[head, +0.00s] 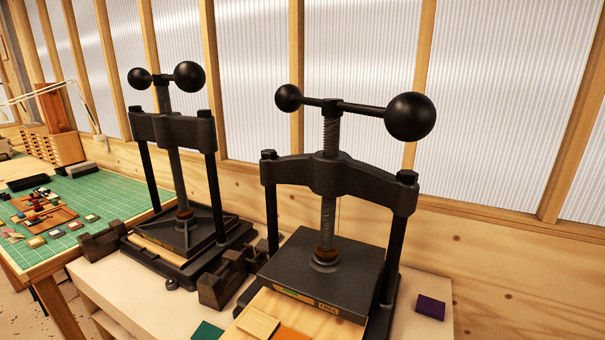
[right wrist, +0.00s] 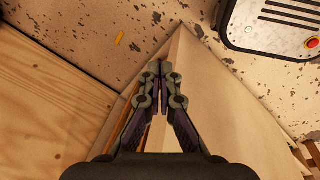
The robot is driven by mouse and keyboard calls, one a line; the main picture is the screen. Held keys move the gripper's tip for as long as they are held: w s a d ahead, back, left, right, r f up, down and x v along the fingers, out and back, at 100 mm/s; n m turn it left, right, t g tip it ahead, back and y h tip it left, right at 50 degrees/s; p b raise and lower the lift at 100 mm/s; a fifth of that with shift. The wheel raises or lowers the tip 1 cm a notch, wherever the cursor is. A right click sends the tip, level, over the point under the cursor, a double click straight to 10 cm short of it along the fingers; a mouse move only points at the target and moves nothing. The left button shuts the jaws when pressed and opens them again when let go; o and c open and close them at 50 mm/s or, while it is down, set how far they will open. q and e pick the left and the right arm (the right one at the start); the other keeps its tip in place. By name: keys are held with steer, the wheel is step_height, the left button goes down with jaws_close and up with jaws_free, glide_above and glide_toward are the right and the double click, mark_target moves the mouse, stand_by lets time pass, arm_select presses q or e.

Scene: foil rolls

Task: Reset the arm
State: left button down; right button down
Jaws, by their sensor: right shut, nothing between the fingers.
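My right gripper (right wrist: 161,72) is in the right wrist view, with its fingertips together and nothing between them. It hangs over the corner of a pale wooden surface (right wrist: 205,110), apart from any object I can make out. Neither of my grippers shows in the head view. My left gripper is in no view. No foil rolls can be made out in either view.
Two black screw presses, a left one (head: 172,130) and a right one (head: 335,178), stand on a pale bench (head: 160,308). A purple block (head: 431,307) lies right of them. A green-matted table (head: 110,190) is at left. Speckled floor (right wrist: 90,25) shows below.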

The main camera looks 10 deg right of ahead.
steer(key=a+f+y, duration=0.1)
steer(key=a+f, duration=0.1)
steer(key=a, duration=0.6)
step_height(320, 180, down, 10)
steer(key=b, duration=1.1)
steer(key=shift+s+d, duration=0.15)
steer(key=shift+d, duration=0.15)
